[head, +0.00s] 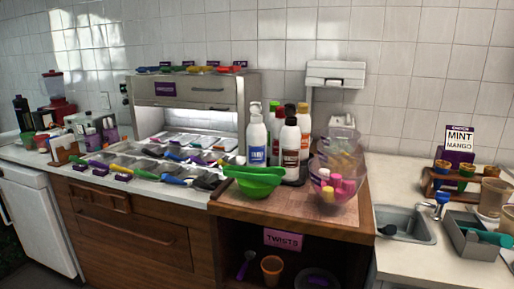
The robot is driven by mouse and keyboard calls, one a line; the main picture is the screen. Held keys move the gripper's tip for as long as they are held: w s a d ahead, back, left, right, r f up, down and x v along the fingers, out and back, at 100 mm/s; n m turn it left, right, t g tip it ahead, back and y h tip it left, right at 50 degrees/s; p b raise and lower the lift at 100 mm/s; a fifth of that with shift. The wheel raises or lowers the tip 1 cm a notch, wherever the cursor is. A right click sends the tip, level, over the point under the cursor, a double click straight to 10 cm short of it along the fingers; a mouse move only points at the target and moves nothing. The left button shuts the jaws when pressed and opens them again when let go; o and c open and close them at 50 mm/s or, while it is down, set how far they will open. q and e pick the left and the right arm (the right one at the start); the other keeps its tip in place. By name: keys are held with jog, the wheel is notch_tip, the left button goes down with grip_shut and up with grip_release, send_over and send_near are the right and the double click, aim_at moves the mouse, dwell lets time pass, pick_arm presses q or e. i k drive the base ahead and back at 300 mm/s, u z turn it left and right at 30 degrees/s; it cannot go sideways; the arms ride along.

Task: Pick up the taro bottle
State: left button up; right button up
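Several tall bottles stand upright and close together on the wooden counter section. In front are a white bottle with a blue label (256,142) and a bottle with a dark red-brown label (290,147) and black cap. The label text is too small to read, so I cannot tell which bottle is taro. Neither of my grippers is in view.
Green bowls (255,182) stand before the bottles. A clear bowl (334,184) with pink and yellow pieces stands to their right. A topping station (190,95) with scoops is at left. A sink (408,224) and a cup rack (452,186) are at right.

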aim_at(256, 133)
jog(key=u, duration=0.05)
jog(key=k, duration=0.45)
jog(key=u, duration=2.2)
jog(key=i, duration=1.05)
jog(key=z, duration=0.45)
jog(key=i, duration=0.9)
jog(key=z, duration=2.45)
jog(key=i, duration=0.3)
jog(key=u, duration=0.05)
